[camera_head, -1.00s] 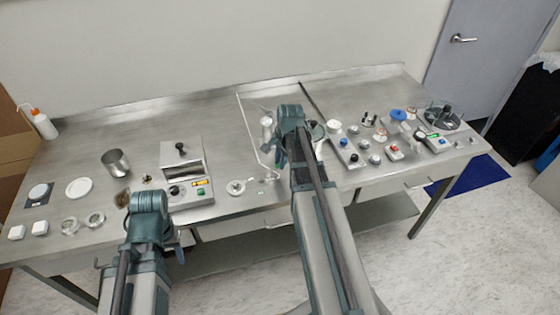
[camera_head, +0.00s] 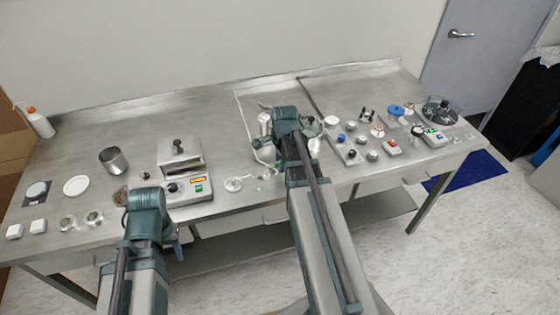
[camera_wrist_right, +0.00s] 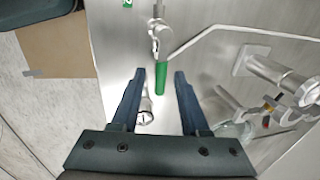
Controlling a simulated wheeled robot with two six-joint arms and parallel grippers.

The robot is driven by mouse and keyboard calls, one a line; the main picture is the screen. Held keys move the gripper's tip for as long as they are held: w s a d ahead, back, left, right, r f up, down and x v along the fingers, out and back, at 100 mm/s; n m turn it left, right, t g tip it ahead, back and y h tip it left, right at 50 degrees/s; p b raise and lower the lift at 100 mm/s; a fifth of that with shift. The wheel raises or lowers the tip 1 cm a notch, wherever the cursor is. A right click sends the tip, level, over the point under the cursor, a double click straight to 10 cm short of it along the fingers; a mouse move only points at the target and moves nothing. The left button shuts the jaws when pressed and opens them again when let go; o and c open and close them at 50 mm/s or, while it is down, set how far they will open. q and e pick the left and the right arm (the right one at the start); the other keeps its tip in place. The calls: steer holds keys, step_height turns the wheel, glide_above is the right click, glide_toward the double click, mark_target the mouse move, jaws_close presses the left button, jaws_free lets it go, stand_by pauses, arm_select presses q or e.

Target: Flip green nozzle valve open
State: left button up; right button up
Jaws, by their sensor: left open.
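In the right wrist view, the green valve handle (camera_wrist_right: 161,80) hangs from a metal nozzle fitting (camera_wrist_right: 159,35). My right gripper (camera_wrist_right: 160,71) is open, with one dark blue finger on each side of the handle as seen from above. There is a gap on both sides; I cannot tell whether the fingertips are level with the handle in depth. In the head view, my right arm (camera_head: 318,220) hides this gripper and the handle. My left arm (camera_head: 145,225) is at the front left; part of its gripper (camera_head: 178,250) shows below the table edge.
A thin metal tube (camera_wrist_right: 200,35) runs beside the handle. More metal fittings (camera_wrist_right: 280,78) stand at the right of the wrist view. On the steel table are a metal cup (camera_head: 113,160), a control box (camera_head: 187,190) and several small devices at the right.

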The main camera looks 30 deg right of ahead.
stand_by(0.3)
step_height(320, 180, up, 14)
steer(key=s+p, duration=0.2)
steer(key=p, duration=1.1)
steer(key=shift+s+a+f+p, duration=0.2)
steer(key=shift+s+a+p, duration=0.1)
steer(key=s+a+f+n+b, duration=0.2)
steer(key=s+a+n, duration=0.1)
steer(key=a+n, duration=0.5)
steer(key=s+a+f+n+g+b, duration=0.1)
steer(key=s+a+f+n+b, duration=0.1)
steer(key=a+n, duration=0.6)
steer(key=s+a+f+n+g+b, duration=0.1)
steer(key=s+a+f+n+b, duration=0.2)
steer(key=a, duration=1)
steer(key=s+n, duration=0.3)
steer(key=n, duration=0.2)
steer(key=shift+s+f+n+h, duration=0.15)
steer(key=shift+f+n+h, duration=0.05)
steer(key=shift+n+h, duration=0.1)
